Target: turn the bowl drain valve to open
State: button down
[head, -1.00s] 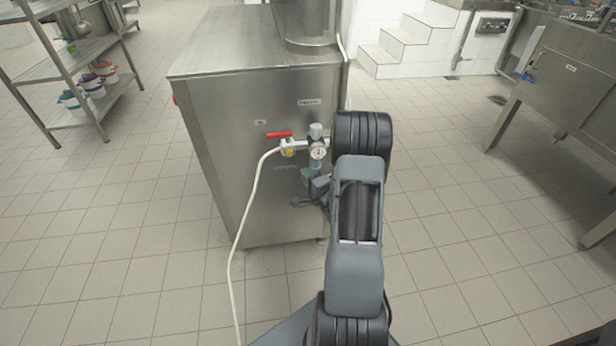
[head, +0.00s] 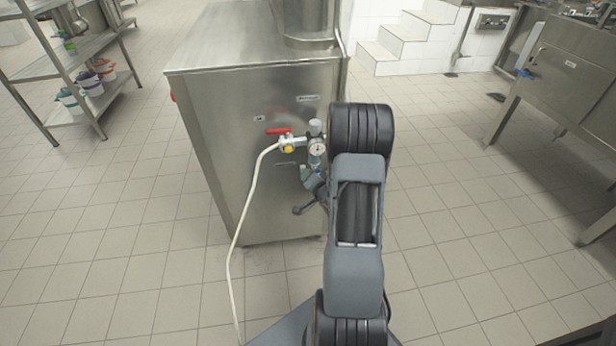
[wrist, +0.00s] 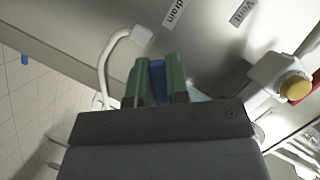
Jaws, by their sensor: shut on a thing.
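The blue handle of the bowl drain valve (wrist: 157,82) shows between the green fingers of my gripper (wrist: 158,70) in the wrist view. My gripper is shut on it. The printed label "drain" (wrist: 174,12) is on the steel panel just above the fingers. In the head view my gripper (head: 306,173) is low on the front of the steel machine (head: 250,190), below the gauge, and sits tilted. My arm and gripper hide most of the valve, so its exact angle cannot be told.
A red lever (head: 278,131), a yellow knob (head: 289,149) and a round gauge (head: 317,149) sit close above my gripper. A white hose (head: 245,205) runs down to the floor. A shelf rack (head: 85,75) stands at the left. The tiled floor around is clear.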

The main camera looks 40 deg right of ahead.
jog(key=n, duration=0.1)
jog(key=f+n+g+h+b, duration=0.1)
jog(key=shift+s+d+n+b, duration=0.2)
jog(key=shift+d+n+b, duration=0.1)
jog(key=shift+d+n, duration=0.1)
jog(key=shift+s+d+f+n+g+h+b, duration=0.1)
jog(key=shift+d+n+g+h+b, duration=0.2)
jog(key=shift+n+b, duration=0.4)
jog(key=shift+s+d+n+g+h+b, duration=0.15)
jog(key=shift+n+g+h+b, duration=0.15)
jog(key=shift+n+h+b, duration=0.45)
jog(key=shift+s+d+f+n+g+h+b, duration=0.1)
jog(key=shift+d+n+g+h+b, duration=0.15)
jog(key=shift+n+b, duration=0.45)
jog(key=shift+r, duration=0.1)
jog(key=c, duration=1.1)
grip_release()
jog(key=shift+r, duration=0.1)
